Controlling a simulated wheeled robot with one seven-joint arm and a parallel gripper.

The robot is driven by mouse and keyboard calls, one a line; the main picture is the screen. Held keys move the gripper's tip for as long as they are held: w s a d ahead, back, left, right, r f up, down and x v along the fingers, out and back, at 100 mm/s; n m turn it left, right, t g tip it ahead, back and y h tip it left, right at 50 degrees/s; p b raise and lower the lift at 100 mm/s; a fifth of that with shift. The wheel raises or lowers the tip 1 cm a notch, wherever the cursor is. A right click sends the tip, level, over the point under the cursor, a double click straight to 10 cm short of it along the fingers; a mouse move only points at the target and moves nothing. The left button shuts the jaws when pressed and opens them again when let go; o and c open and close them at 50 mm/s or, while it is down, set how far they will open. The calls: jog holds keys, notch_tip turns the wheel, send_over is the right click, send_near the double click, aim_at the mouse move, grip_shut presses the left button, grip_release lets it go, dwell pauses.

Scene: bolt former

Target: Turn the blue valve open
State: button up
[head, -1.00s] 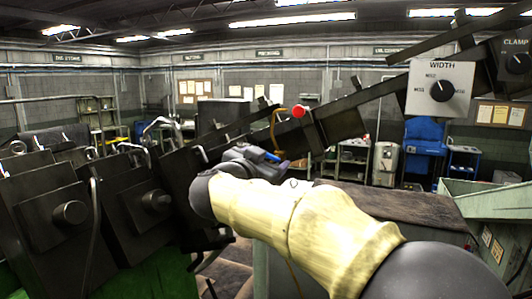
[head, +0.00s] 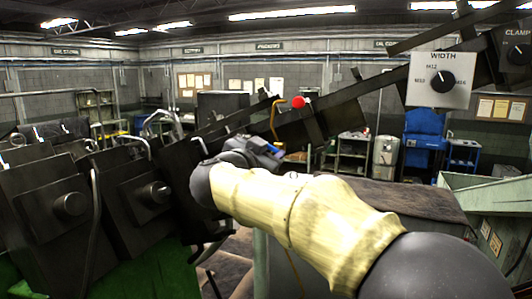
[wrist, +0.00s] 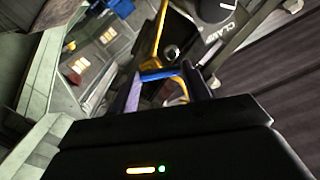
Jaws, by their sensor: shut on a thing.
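The blue valve handle shows in the wrist view (wrist: 158,74) as a short blue bar lying across between the two fingers of my gripper (wrist: 164,80). The gripper is shut on it. A yellow curved pipe or hose (wrist: 183,84) runs just behind the handle. In the head view my gripper (head: 272,154) is small and beyond my pale arm, beside the dark machine. A bit of blue shows at its tip, but the arm and gripper hide most of the valve there, so its angle is hard to tell.
A red ball knob (head: 298,102) sits on the dark sloping beam above the gripper. The WIDTH dial panel (head: 440,80) hangs at upper right. Dark machine blocks (head: 60,205) stand at left. A pale green bin (head: 490,215) is at right.

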jog(key=m+b, duration=0.2)
jog(key=m, duration=0.1)
jog(key=shift+d+m, duration=0.1)
jog(key=shift+m, duration=0.2)
jog(key=m+b, duration=0.2)
jog(key=m, duration=0.1)
jog(key=shift+s+d+r+m, duration=0.1)
jog(key=shift+d+r+m, duration=0.1)
jog(key=shift+m, duration=0.1)
jog(key=m+b, duration=0.1)
jog(key=m, duration=0.1)
jog(key=m+b, duration=0.3)
jog(key=m, duration=0.1)
jog(key=shift+s+d+r, duration=0.1)
jog(key=shift+d+r, duration=0.05)
jog(key=shift+d, duration=0.15)
jog(key=shift+m, duration=0.3)
jog(key=o, duration=1)
jog(key=shift+s, duration=0.15)
jog(key=b+v, duration=0.6)
jog(key=v, duration=1.1)
